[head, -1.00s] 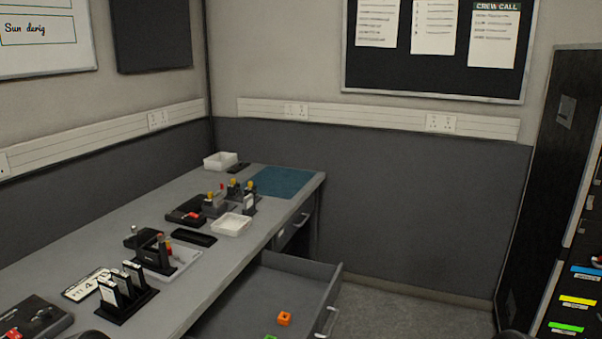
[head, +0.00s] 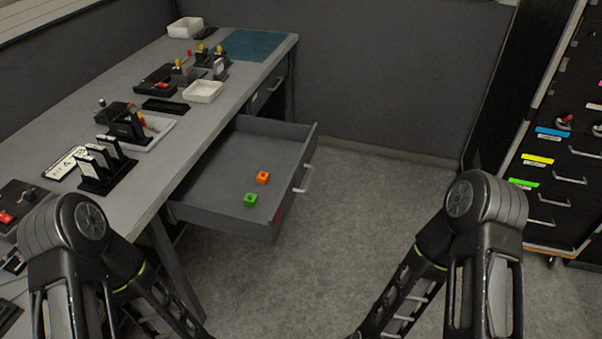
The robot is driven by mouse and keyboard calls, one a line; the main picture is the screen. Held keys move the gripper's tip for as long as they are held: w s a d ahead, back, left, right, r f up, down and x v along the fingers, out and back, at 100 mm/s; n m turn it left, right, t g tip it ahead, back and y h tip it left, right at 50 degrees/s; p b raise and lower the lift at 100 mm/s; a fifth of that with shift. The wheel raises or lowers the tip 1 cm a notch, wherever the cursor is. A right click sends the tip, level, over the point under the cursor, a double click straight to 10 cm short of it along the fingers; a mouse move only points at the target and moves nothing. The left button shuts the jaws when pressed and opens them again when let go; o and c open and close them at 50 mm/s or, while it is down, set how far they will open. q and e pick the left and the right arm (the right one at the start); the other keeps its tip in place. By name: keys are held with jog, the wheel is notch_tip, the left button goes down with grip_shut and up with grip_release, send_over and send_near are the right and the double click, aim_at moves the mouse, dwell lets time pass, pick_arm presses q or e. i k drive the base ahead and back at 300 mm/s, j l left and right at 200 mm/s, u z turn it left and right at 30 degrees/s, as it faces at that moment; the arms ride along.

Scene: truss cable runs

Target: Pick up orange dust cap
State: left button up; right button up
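The orange dust cap (head: 263,177) is a small orange block-like piece in the open desk drawer (head: 225,160). A similar green cap (head: 250,199) lies in the drawer close to it, a little nearer to me. In the head view both of my arms show at the bottom, one at the left and one at the right. Both arms are well apart from the drawer and the caps. Neither gripper's fingertips are in the frame.
The grey desk (head: 110,110) runs along the left with black holders, a white tray (head: 203,91) and a blue mat (head: 251,45). The drawer juts into the room. A black cabinet with labelled drawers (head: 560,150) stands at the right. The floor (head: 345,240) between is clear.

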aim_at(262, 178)
jog(key=i+l, duration=0.35)
jog(key=l, duration=0.15)
jog(key=i+l+z, duration=0.1)
jog(key=i+l, duration=0.25)
jog(key=l, duration=0.15)
jog(key=i+l, duration=0.35)
jog(key=l, duration=0.15)
jog(key=z, duration=0.05)
